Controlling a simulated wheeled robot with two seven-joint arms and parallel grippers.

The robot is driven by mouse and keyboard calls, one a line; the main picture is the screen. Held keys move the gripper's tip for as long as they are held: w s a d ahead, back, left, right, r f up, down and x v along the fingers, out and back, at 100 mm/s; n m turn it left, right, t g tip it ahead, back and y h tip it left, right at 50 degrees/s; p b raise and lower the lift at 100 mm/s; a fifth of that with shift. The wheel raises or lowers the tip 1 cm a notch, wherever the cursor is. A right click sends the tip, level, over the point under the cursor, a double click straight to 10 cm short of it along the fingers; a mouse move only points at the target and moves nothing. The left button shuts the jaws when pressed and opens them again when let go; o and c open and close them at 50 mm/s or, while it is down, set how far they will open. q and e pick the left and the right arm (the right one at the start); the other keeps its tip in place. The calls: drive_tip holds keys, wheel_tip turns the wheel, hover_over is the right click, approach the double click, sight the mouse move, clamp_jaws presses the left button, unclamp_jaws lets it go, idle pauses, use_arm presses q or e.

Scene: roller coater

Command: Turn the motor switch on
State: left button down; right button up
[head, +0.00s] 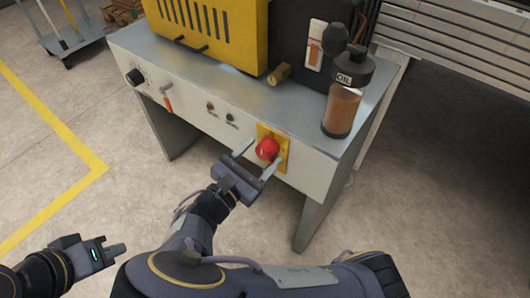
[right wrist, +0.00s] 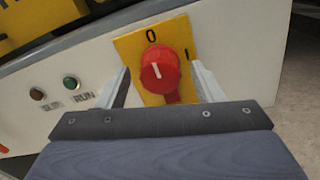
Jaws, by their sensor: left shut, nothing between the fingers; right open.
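The motor switch is a red rotary knob (head: 267,149) on a yellow plate on the cabinet's front panel. In the right wrist view the red knob (right wrist: 160,72) has a white mark pointing up, about at the "0"; an "I" is at the plate's right. My right gripper (head: 258,160) is open in front of the switch. Its fingers appear on either side of the knob in the right wrist view (right wrist: 160,84), with no visible contact. My left gripper (head: 117,249) is shut and empty at the lower left, away from the cabinet.
The grey cabinet (head: 215,75) also carries a black dial (head: 134,77), an orange-handled lever (head: 167,101) and two small lamps. An oil bottle (head: 343,105) stands on its top at the right, above the switch. The floor in front is clear.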

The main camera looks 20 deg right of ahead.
drive_tip(key=shift+x, duration=0.95)
drive_tip(key=c, duration=1)
